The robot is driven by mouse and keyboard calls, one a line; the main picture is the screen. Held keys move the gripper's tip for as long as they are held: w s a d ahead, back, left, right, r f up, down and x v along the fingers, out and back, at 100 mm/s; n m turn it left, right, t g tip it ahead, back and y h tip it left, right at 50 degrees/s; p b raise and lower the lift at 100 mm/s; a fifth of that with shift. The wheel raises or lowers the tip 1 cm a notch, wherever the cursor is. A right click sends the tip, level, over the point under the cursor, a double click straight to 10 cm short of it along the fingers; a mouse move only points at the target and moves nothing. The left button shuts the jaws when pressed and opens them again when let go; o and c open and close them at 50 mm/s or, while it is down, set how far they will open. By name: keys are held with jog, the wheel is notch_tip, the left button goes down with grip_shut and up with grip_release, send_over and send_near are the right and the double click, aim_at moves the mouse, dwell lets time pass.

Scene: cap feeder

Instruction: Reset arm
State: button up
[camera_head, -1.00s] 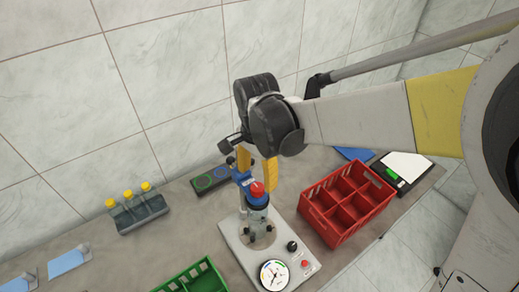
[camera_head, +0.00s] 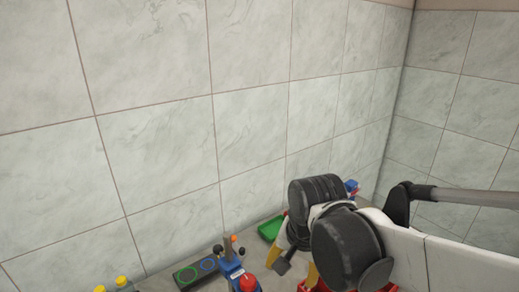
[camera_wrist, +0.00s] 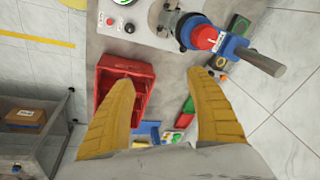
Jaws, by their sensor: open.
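My gripper (camera_wrist: 162,82) shows two yellow fingers spread wide with nothing between them in the wrist view. In the head view my gripper (camera_head: 305,255) is partly hidden behind my arm, to the right of the feeder. The cap feeder station shows a blue body (camera_head: 232,268) and a red top (camera_head: 248,283) at the bottom of the head view. In the wrist view its red top (camera_wrist: 205,38) and grey rod lie beyond the fingers, apart from them. A red divided crate (camera_wrist: 124,64) lies below, partly hidden by the left finger.
A dark tray with green and blue rings (camera_head: 197,271) and yellow-capped tubes (camera_head: 122,281) are at lower left. A green tray (camera_head: 270,229) lies behind the gripper. A tiled wall (camera_head: 155,150) stands behind the bench. A grey shelf with a box (camera_wrist: 25,115) stands at left.

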jog(key=s+d+f+n+t+b, duration=0.2)
jog(key=s+d+f+b, duration=0.1)
jog(key=d, duration=0.3)
jog(key=s+d+f+n+t+b, duration=0.2)
jog(key=s+d+f+n+b, duration=0.1)
jog(key=s+d+b, duration=0.1)
jog(key=shift+d+f+t+h+b, duration=0.35)
jog(key=shift+d+b, duration=0.2)
jog(key=shift+d, duration=0.4)
